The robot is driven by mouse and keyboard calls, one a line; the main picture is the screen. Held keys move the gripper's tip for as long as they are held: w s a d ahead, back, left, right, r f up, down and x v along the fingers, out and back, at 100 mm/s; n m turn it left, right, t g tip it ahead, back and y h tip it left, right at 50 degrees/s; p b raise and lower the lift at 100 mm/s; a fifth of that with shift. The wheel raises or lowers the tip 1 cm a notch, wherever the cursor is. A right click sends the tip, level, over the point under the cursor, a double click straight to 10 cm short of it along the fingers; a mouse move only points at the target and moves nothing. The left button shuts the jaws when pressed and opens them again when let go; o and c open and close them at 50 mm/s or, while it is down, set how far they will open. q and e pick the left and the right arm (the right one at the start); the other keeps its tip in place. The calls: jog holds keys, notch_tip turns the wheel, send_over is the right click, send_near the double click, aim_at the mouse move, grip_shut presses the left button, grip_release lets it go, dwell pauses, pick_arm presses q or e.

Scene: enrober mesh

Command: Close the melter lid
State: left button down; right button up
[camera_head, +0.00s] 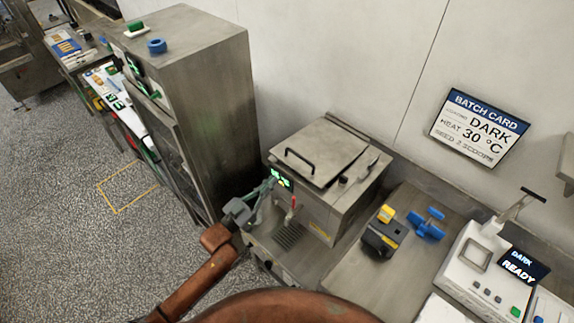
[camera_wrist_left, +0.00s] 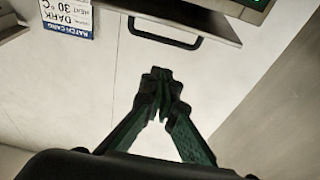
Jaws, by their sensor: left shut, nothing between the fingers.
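The melter (camera_head: 318,208) is a steel box against the wall, with a green display and a red-handled tap on its front. Its lid (camera_head: 330,146) is a flat steel plate with a black bar handle (camera_head: 299,162). The lid lies about level over the top; I cannot tell whether it is fully seated. The lid handle (camera_wrist_left: 165,40) also shows upside down in the left wrist view, beyond the fingertips. My left gripper (camera_head: 273,183) is shut and empty, in front of the melter by the display, below and apart from the handle. Its fingers (camera_wrist_left: 158,78) point toward the lid edge. My right gripper is not in view.
A tall steel cabinet (camera_head: 215,110) stands left of the melter. On the bench to the right are a black and yellow device (camera_head: 383,238), a blue valve-like part (camera_head: 430,224) and a white machine (camera_head: 480,268). A batch card (camera_head: 478,128) hangs on the wall.

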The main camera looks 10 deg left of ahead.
pick_arm(q)
notch_tip(320, 180, up, 2)
jog(key=p, duration=0.2)
send_over(291, 163)
jog(key=s, duration=0.4)
jog(key=f, duration=0.4)
jog(key=shift+s+d, duration=0.25)
jog(key=shift+d, duration=0.05)
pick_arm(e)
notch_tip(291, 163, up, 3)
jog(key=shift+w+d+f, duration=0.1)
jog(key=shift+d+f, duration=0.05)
